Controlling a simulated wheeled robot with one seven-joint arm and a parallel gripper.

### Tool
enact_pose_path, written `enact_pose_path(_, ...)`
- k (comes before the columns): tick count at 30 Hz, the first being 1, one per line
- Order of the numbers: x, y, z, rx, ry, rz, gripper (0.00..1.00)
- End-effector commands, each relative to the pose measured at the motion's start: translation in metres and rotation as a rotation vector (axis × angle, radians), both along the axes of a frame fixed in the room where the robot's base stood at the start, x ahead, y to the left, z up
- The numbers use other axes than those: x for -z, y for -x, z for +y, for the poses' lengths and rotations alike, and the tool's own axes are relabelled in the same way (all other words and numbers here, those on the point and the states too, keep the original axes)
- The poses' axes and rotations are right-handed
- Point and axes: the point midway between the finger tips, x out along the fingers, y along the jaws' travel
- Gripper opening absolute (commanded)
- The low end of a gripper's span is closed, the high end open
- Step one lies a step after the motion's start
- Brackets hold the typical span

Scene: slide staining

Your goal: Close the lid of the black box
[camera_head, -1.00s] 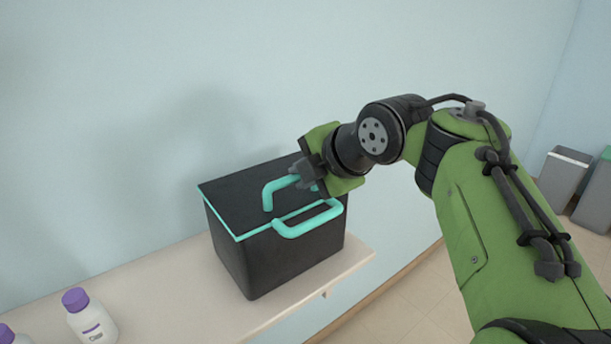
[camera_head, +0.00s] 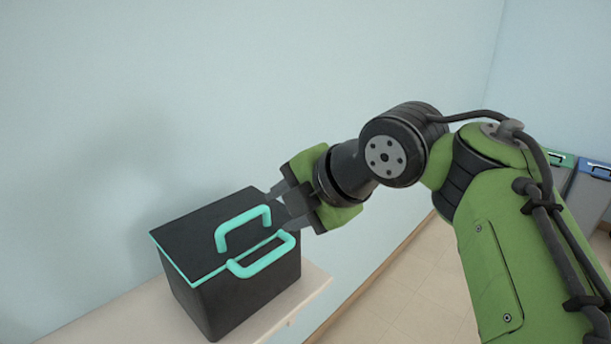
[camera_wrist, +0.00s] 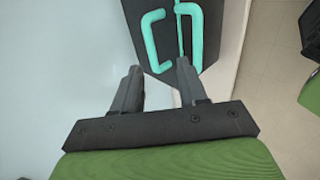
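The black box (camera_head: 238,297) stands on the shelf, its lid (camera_head: 196,231) lying flat across the top with a teal edge. A teal handle (camera_head: 243,225) rises from the lid, and a second teal handle (camera_head: 264,257) sticks out at the front rim. My gripper (camera_head: 274,205) is at the right side of the box, close to the lid handle, fingers apart with nothing between them. In the wrist view the open fingers (camera_wrist: 158,72) point at the box (camera_wrist: 169,43) and both handles are just beyond the tips. Whether a finger touches the box is unclear.
The pale shelf (camera_head: 121,322) runs under the box and ends just right of it. A plain wall is behind. Bins (camera_head: 588,187) stand on the floor at far right. The space above the box is clear.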

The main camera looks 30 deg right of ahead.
Motion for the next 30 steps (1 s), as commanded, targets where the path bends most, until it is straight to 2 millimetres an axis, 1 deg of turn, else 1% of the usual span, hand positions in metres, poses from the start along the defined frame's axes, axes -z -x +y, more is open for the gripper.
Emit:
enact_pose_path(1,-0.016,0.009,-0.003,-0.001,0.001,-0.004,0.42)
enact_pose_path(3,-0.026,0.021,-0.007,0.001,0.0,-0.005,0.42)
enact_pose_path(7,-0.038,0.035,-0.011,-0.003,0.001,-0.007,0.42)
enact_pose_path(11,-0.04,0.04,-0.013,-0.001,0.0,-0.005,0.42)
enact_pose_path(24,-0.039,0.04,-0.012,0.003,-0.005,-0.005,0.42)
enact_pose_path(26,-0.04,0.042,-0.007,0.036,-0.053,0.012,0.42)
enact_pose_path(27,-0.04,0.044,-0.001,0.088,-0.121,0.04,0.42)
enact_pose_path(29,-0.036,0.05,0.013,0.22,-0.277,0.113,0.42)
enact_pose_path(30,-0.03,0.057,0.024,0.341,-0.396,0.18,0.42)
